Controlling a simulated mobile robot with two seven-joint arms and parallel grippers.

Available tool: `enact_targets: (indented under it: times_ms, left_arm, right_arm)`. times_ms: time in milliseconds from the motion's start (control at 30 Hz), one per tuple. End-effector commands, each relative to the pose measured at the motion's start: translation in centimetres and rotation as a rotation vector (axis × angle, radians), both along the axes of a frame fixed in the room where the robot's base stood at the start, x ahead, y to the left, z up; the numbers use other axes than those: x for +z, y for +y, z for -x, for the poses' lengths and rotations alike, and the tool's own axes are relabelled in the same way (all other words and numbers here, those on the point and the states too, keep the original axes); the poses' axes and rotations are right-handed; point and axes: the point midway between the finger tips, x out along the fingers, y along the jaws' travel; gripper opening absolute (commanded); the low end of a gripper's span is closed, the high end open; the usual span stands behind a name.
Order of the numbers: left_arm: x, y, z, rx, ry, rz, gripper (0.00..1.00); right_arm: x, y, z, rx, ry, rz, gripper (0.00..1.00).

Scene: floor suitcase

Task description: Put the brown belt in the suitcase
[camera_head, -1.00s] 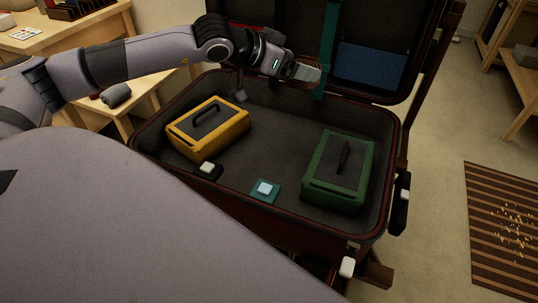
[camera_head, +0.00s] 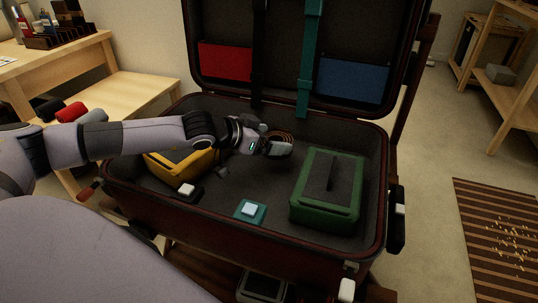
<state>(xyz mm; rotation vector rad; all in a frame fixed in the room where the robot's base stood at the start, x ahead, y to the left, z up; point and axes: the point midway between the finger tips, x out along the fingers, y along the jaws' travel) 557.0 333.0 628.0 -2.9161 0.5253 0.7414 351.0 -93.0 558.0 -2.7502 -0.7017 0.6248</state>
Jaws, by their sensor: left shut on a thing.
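The open suitcase (camera_head: 372,190) stands in front of me with its lid raised. My left gripper (camera_head: 282,149) is over the inside of the suitcase, between the yellow case and the green case. It is shut on the brown belt (camera_head: 281,135), a coil of which shows just behind the fingers. The rest of the belt is hidden by the gripper, and I cannot tell whether it touches the suitcase floor. My right gripper is not in view.
A yellow case (camera_head: 178,164), partly behind my arm, and a green case (camera_head: 327,187) are in the suitcase. A wooden table (camera_head: 75,60) stands left, a striped mat (camera_head: 495,235) right.

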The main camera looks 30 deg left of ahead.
Motion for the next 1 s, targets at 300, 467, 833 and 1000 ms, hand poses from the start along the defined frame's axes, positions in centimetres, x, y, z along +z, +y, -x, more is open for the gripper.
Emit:
enact_targets:
  times_ms: [300,467,833,1000]
  left_arm:
    - [-4.1,0.0,0.0,0.000,0.001,0.000,0.56]
    - [-4.0,0.0,0.0,0.000,0.000,0.000,0.56]
    - [-4.1,0.0,0.0,0.000,0.002,-0.001,1.00]
    - [-3.6,0.3,0.7,0.000,0.003,-0.001,1.00]
  right_arm:
    - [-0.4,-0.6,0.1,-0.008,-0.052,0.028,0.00]
    - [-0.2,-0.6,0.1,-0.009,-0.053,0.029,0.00]
    - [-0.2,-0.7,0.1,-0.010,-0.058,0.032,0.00]
    - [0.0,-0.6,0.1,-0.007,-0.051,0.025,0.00]
